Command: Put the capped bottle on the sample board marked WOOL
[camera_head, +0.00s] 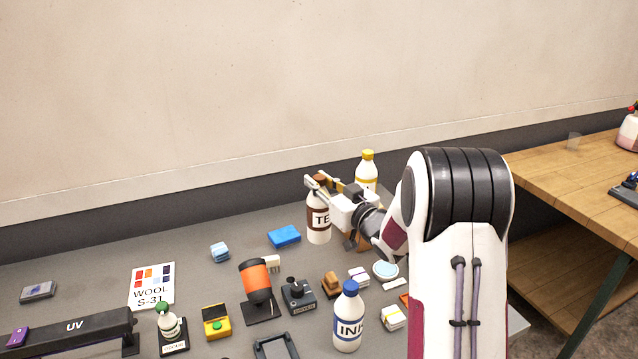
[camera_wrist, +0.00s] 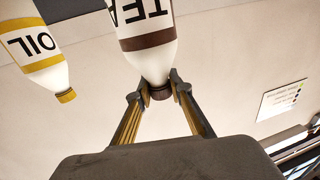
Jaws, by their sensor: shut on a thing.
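A white bottle (camera_head: 318,225) with a brown band, a brown cap and a label starting "TE" stands upright towards the back of the grey table. My gripper (camera_head: 318,183) is shut on its cap end. In the wrist view, which is upside down, the bottle (camera_wrist: 145,40) hangs between the two fingers of my gripper (camera_wrist: 158,88), at the brown cap. I cannot tell whether its base touches the table. The white WOOL S-31 sample board (camera_head: 151,291), with coloured swatches at its top, lies at the left of the table. No bottle stands on it.
A yellow-capped OIL bottle (camera_head: 367,172) is close behind my gripper.

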